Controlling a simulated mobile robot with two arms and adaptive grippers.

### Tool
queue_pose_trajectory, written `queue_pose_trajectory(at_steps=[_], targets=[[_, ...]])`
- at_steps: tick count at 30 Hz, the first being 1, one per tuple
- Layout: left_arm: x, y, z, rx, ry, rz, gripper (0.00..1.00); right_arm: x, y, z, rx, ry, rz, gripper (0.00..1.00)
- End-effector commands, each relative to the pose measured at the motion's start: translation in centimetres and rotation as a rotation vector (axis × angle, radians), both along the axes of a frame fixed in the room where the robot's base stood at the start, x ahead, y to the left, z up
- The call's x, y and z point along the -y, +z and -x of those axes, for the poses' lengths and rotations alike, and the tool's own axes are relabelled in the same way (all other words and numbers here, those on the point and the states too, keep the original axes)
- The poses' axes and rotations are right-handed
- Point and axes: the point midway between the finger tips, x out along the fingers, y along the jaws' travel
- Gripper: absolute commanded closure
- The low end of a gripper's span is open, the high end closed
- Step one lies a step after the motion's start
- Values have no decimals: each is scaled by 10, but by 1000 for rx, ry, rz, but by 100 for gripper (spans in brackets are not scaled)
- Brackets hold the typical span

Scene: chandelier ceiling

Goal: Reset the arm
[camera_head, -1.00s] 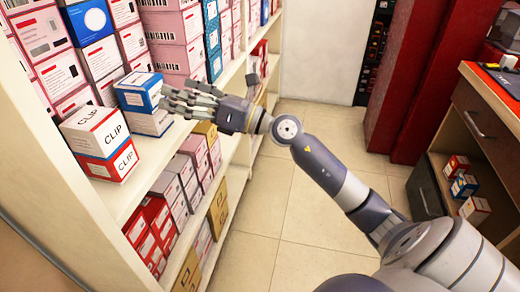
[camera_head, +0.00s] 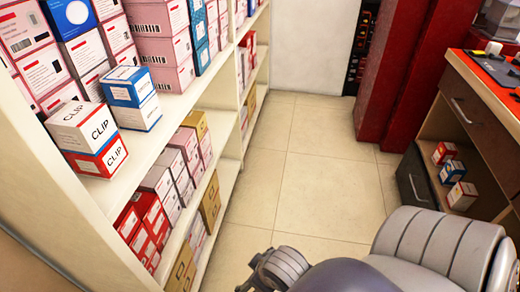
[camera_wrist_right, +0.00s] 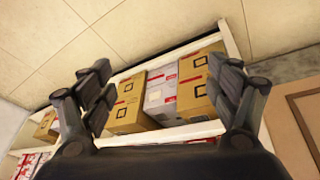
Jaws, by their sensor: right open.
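Brown boxes (camera_wrist_right: 127,108) and a grey-white box (camera_wrist_right: 160,95) on a shelf show beyond the fingers; no contact is visible. My left gripper is not in view.
A white shelf unit (camera_head: 125,185) on the left holds CLIP boxes (camera_head: 90,135), a blue-white box (camera_head: 132,97) and pink boxes. A drawer counter (camera_head: 470,110) stands right, with small boxes (camera_head: 452,172) below. The tiled floor (camera_head: 310,190) between is clear.

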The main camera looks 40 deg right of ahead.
Motion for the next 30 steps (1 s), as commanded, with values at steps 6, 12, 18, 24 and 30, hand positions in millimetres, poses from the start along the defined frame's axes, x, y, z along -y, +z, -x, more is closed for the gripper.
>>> queue_pose_trajectory(at_steps=[6,12,18,24,30], targets=[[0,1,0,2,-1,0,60,-15,-6,26,-87,-14,-60,18],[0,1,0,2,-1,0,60,-15,-6,25,-84,-13,-58,18],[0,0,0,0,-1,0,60,-14,-6,25,-83,-12,-57,18],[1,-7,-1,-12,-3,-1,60,-15,-12,23,-92,-12,-54,18],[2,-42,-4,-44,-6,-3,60,-16,-48,20,-125,-9,-53,18]])
